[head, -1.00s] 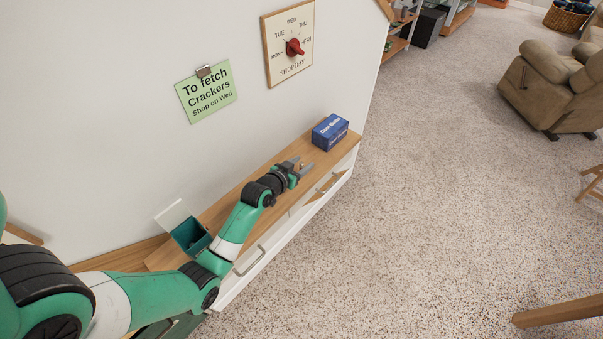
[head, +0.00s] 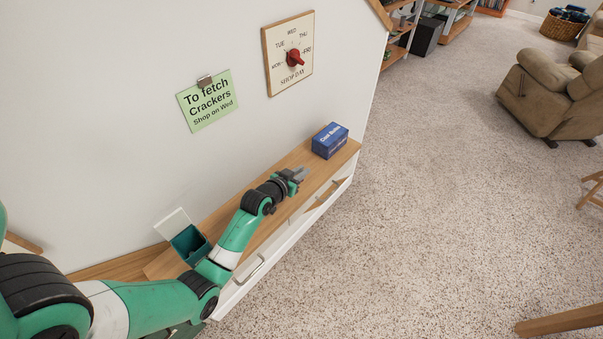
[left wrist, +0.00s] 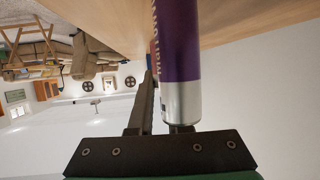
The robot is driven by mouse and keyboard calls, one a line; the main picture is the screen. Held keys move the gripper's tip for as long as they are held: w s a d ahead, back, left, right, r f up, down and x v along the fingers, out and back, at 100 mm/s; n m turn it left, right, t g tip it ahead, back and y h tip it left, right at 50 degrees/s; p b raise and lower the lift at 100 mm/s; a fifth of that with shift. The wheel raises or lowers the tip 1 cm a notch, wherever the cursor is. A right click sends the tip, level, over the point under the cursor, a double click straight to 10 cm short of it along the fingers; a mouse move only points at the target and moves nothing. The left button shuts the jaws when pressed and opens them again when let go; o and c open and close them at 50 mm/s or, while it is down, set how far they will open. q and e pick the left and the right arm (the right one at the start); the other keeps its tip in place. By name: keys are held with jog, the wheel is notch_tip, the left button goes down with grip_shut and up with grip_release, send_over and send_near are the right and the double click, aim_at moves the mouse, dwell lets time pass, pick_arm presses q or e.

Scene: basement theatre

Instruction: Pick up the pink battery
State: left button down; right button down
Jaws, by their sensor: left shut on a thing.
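A purple cylinder with a silver end, which looks like a battery (left wrist: 180,55), fills the middle of the left wrist view. No pink battery shows clearly. My left gripper (head: 301,173) is shut on this purple battery, just over the wooden top of the low cabinet. In the left wrist view one finger is beside the battery, and the battery hides most of the other. In the head view the battery is too small or hidden to make out. My right gripper is not in view.
A blue box (head: 330,141) stands at the far end of the cabinet top (head: 270,222). A teal open bin (head: 190,243) stands nearer to me, beside my forearm. A wall with a green sign (head: 206,102) and a day dial (head: 288,53) runs behind. Open carpet lies to the right.

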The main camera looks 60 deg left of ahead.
pick_arm(q)
jog(key=r, duration=0.2)
jog(key=r+p, duration=0.1)
jog(key=r, duration=0.1)
jog(key=shift+s+d, duration=0.15)
jog(key=shift+d, duration=0.15)
jog(key=s+d+r+p, duration=0.6)
jog(key=s+d+r, duration=0.1)
jog(key=d, duration=0.4)
jog(key=shift+s+r, duration=0.3)
jog(key=shift+r, duration=0.6)
